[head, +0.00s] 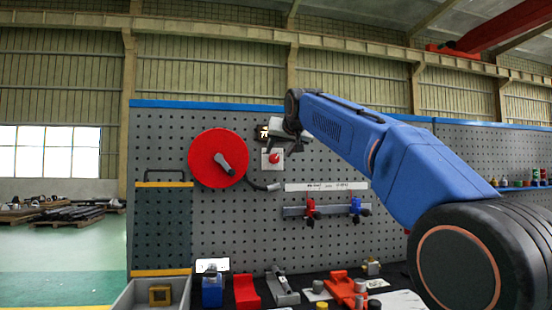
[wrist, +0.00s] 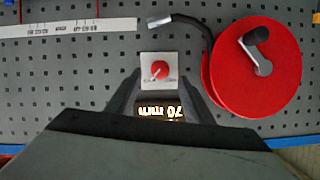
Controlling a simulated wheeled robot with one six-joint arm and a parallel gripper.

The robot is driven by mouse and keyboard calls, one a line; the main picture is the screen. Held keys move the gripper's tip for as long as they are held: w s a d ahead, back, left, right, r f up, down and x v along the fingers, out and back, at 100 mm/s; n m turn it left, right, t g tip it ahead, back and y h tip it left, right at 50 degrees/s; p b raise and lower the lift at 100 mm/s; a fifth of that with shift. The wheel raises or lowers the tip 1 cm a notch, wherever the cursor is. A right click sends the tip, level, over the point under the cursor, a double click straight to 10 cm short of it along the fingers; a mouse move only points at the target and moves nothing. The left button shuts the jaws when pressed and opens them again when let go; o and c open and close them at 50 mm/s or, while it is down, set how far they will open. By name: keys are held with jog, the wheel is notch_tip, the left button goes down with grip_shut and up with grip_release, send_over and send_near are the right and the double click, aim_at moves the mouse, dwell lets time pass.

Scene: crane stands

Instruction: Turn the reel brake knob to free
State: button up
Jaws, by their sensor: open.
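The red brake knob (head: 274,158) sits on a white square plate on the pegboard, just right of the red reel (head: 218,157) with its grey crank. In the wrist view the knob (wrist: 160,69) shows a pale pointer line slanting across its face, and the reel (wrist: 284,85) is at the right. My gripper (head: 288,146) is open and close to the plate. I cannot tell how far the fingertips are from the board.
A dark hose with a grey end (head: 272,187) hangs from the reel. A white ruled strip (head: 326,187) and a rail with red and blue clamps (head: 326,211) are lower right. Tools and bins crowd the bench below.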

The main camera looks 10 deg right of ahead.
aim_at(275, 159)
jog(key=shift+x, duration=2.95)
jog(key=c, duration=1)
